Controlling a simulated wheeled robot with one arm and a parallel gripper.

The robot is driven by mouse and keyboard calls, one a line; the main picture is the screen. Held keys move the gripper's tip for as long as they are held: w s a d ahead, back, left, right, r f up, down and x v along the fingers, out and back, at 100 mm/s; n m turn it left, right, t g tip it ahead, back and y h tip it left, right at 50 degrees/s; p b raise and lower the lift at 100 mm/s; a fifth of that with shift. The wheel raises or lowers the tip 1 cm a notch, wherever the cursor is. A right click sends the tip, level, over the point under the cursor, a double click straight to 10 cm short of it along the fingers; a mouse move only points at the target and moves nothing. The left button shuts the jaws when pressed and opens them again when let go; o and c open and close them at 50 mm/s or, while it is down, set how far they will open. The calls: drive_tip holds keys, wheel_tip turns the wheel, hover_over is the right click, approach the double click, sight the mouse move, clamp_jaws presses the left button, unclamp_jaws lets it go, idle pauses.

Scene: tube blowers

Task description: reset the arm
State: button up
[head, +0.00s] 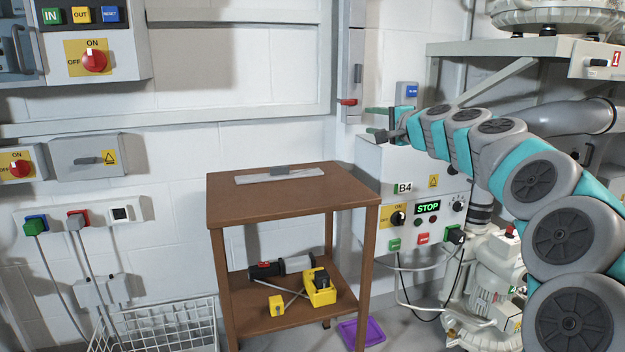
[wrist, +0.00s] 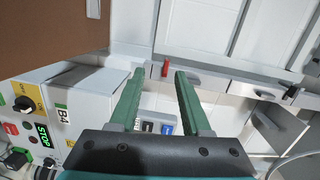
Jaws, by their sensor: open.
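My gripper (head: 378,122) is at the end of my teal and grey arm, which reaches in from the right of the head view. It is in the air above the white B4 control box (head: 375,163), near the wall. In the wrist view my gripper (wrist: 158,88) shows two green fingers spread apart with nothing between them. The B4 box also shows at the left of the wrist view (wrist: 88,95), with its display reading STOP.
A brown wooden table (head: 340,190) stands left of the B4 box, with a flat grey piece (head: 280,175) on top and yellow tools (head: 318,290) on its lower shelf. A wire basket (head: 155,328) and a purple tray (head: 372,333) are on the floor. A machine on a shelf (head: 500,48) is at right.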

drive_tip(key=s+a+f+n+g+y, duration=0.2)
drive_tip(key=s+a+f+n+g, duration=0.35)
drive_tip(key=s+a, duration=0.55)
drive_tip(key=s+a+f+n+g+h, duration=0.2)
drive_tip(key=s+a+f+n+g, duration=0.15)
drive_tip(key=s+f, duration=0.85)
drive_tip(key=s+d+f+n+g+h, duration=0.1)
drive_tip(key=s+d+f, duration=0.4)
drive_tip(key=s, duration=0.7)
drive_tip(key=s+d+f+n+g+h, duration=0.1)
drive_tip(key=s+d+f+g+h, duration=0.2)
drive_tip(key=s+f, duration=0.5)
drive_tip(key=s+d+f+n+g+h, duration=0.1)
drive_tip(key=s+d+f+g+h, duration=0.2)
drive_tip(key=s, duration=1.2)
drive_tip(key=d+f+g, duration=0.1)
drive_tip(key=d+f, duration=0.2)
drive_tip(key=shift+s+d+f, duration=0.15)
drive_tip(key=shift+s+d, duration=0.15)
